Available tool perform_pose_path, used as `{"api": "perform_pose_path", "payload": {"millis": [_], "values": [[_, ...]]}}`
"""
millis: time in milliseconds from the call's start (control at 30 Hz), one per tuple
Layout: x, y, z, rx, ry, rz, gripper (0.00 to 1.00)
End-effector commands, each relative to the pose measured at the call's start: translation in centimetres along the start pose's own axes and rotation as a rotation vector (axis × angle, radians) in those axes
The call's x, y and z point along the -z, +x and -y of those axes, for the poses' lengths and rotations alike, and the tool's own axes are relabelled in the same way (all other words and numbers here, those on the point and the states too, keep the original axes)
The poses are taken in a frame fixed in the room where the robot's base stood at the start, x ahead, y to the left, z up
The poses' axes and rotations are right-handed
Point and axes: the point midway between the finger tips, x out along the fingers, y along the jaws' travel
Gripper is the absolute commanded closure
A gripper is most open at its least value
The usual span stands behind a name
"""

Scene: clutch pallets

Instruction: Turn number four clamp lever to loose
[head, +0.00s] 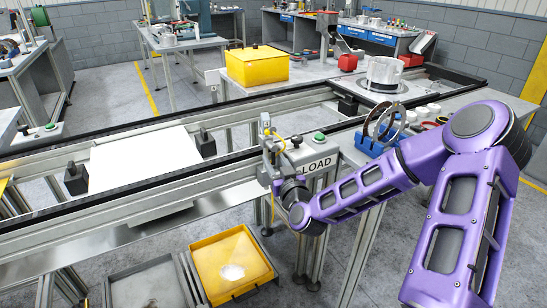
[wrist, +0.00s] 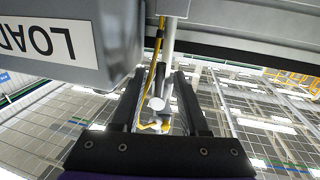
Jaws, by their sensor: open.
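In the wrist view my gripper (wrist: 158,88) is open, with one dark finger on each side of a pale grey rod with a round knob (wrist: 156,103). A small yellow piece (wrist: 152,126) shows just below the knob. I cannot tell whether the fingers touch any of these. No number four can be read, so I cannot confirm that this is the number four clamp lever. In the head view my purple arm reaches to a grey fixture with yellow parts (head: 266,122) beside the LOAD box, and the fingertips are hard to make out there.
The LOAD box (head: 316,163), with a green button, stands close right of the fixture; it shows upside down in the wrist view (wrist: 45,40). A conveyor with dark rails (head: 120,187) carries a white plate (head: 146,157). A blue stand with rings (head: 377,143) is near my arm.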

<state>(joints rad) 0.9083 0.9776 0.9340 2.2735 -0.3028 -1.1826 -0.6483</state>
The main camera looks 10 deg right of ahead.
Motion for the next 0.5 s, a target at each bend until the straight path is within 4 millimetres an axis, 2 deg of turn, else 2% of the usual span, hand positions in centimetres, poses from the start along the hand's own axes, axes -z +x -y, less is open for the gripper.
{"api": "perform_pose_path", "payload": {"millis": [267, 500], "values": [[0.00, -0.04, 0.00, 0.000, 0.000, 0.000, 0.56], [0.00, -0.03, 0.00, 0.000, 0.000, 0.000, 0.98]]}}
